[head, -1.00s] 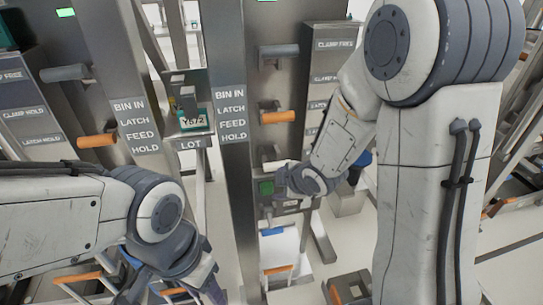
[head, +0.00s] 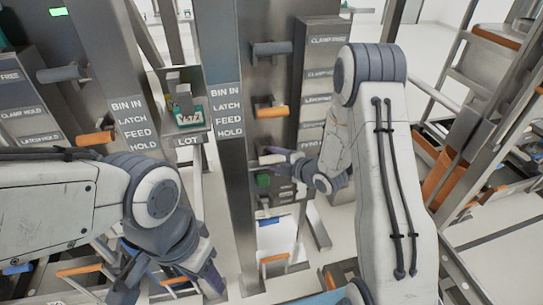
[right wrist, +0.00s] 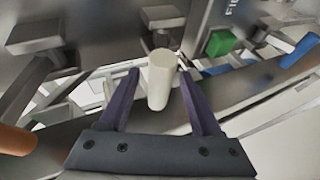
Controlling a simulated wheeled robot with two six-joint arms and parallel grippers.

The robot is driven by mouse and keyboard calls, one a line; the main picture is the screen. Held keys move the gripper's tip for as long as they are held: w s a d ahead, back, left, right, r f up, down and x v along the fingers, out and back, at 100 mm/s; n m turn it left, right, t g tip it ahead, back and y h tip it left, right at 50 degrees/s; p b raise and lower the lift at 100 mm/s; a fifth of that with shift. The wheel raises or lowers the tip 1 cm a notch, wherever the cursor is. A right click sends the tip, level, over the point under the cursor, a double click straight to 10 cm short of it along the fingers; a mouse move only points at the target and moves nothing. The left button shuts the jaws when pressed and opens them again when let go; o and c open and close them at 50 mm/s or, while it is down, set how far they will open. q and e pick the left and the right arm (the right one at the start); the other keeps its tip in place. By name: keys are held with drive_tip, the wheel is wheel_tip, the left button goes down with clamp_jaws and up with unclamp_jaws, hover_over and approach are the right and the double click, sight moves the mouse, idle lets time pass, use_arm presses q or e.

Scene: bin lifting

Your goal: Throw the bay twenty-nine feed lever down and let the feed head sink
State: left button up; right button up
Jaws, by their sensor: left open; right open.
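A pale cream handle (right wrist: 160,78) stands between the two purple fingers of my open right gripper (right wrist: 158,74) in the right wrist view; the fingers are not closed on it. In the head view my right gripper (head: 277,160) is at the pale lever on the middle steel column, below an orange lever (head: 271,111) and a grey lever (head: 272,48). The column carries a label plate (head: 228,112) reading BIN IN, LATCH, FEED, HOLD. I cannot read a bay number or identify the feed head. My left gripper (head: 205,283) is open and low at the left, apart from the levers.
A green button (head: 263,180) sits just below the pale lever and also shows in the right wrist view (right wrist: 219,42). A similar column at left has a grey lever (head: 62,74) and an orange lever (head: 95,139). A labelled cabinet (head: 322,70) stands right of the middle column.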

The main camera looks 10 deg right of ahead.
drive_tip(key=shift+x, duration=1)
clamp_jaws()
idle(0.8)
